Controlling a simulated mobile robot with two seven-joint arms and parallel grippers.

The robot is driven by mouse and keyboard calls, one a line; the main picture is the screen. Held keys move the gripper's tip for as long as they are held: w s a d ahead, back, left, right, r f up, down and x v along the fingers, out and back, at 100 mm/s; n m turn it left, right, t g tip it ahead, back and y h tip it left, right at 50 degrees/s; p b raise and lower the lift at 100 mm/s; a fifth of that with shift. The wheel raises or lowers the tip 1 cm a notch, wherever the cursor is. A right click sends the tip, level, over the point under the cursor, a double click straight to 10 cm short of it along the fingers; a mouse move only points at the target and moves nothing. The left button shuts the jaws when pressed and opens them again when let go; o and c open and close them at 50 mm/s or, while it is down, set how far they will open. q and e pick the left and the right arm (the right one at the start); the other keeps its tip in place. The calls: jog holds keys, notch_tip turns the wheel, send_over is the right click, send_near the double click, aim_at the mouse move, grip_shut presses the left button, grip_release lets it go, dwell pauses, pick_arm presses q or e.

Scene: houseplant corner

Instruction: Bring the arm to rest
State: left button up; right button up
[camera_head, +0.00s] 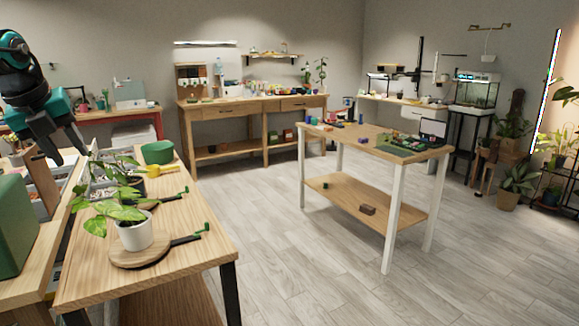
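My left gripper (70,156) is at the upper left, dark grey with teal parts on its arm. Its two fingers point down and stand apart, with nothing visible between them. It is above the left end of the near wooden table (190,235), left of the plants there. My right gripper does not show.
A plant in a white pot (136,236) stands on a round wooden board (128,260) on the near table. A green box (14,225) is at the left edge. Open floor (290,255) lies to the right.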

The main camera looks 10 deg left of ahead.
pick_arm(q)
jog(key=s+a+f+n+t+h+p, duration=0.1)
jog(key=s+f+n+t+h, duration=0.2)
jog(key=f, duration=0.9)
jog(key=s+a+f+n+h+p, duration=0.1)
jog(key=s+f+n+h, duration=0.3)
jog(key=f, duration=0.8)
jog(key=s+d+f+n+t+y+p, duration=0.25)
jog(key=s+d+f, duration=0.3)
jog(key=f, duration=0.35)
jog(key=s+d+f+n+t, duration=0.1)
jog(key=s+d+f+n, duration=0.25)
jog(key=d, duration=0.35)
jog(key=s+d+f+n, duration=0.2)
jog(key=d+f+n, duration=0.25)
jog(key=d, duration=0.25)
jog(key=s+d+r+n+y+p, duration=0.1)
jog(key=d+n, duration=0.6)
jog(key=d, duration=0.9)
jog(key=shift+s+g+y+p, duration=0.4)
jog(key=shift+s+p, duration=0.3)
jog(key=shift+s, duration=0.35)
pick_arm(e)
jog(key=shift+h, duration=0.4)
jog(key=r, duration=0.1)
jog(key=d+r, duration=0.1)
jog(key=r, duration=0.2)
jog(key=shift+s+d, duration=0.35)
